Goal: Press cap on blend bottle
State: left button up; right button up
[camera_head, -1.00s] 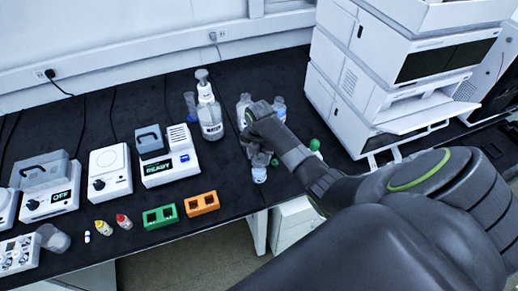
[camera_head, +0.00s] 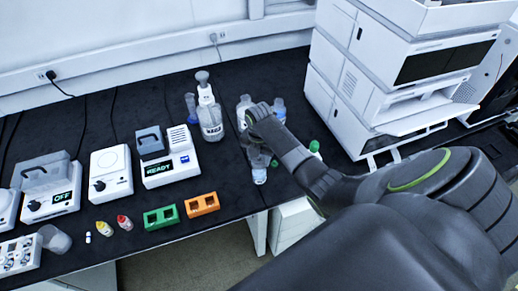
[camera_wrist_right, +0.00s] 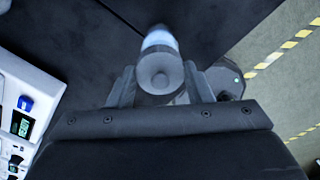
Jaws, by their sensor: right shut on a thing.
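In the head view, the blend bottle (camera_head: 260,177) seems to be the small clear one standing near the bench's front edge, under my right gripper (camera_head: 260,160). In the right wrist view, my right gripper (camera_wrist_right: 159,88) has one finger on each side of a grey round cap (camera_wrist_right: 160,78). The bottle's blue-white body (camera_wrist_right: 158,41) shows directly beyond the cap, in line with it. Whether the cap is fully seated cannot be told. My left gripper is not in view.
A pump bottle (camera_head: 210,120), a clear bottle (camera_head: 243,108) and a green-capped bottle (camera_head: 315,148) stand nearby. The READY device (camera_head: 170,168), a green rack (camera_head: 161,217) and an orange rack (camera_head: 202,204) are to the left. A tall white instrument (camera_head: 340,95) stands at right.

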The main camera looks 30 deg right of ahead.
jog(key=shift+p, duration=0.3)
dwell(0.5)
jog(key=shift+f, duration=0.15)
dwell(0.9)
jog(key=shift+p, duration=0.4)
dwell(0.4)
jog(key=o, duration=1.5)
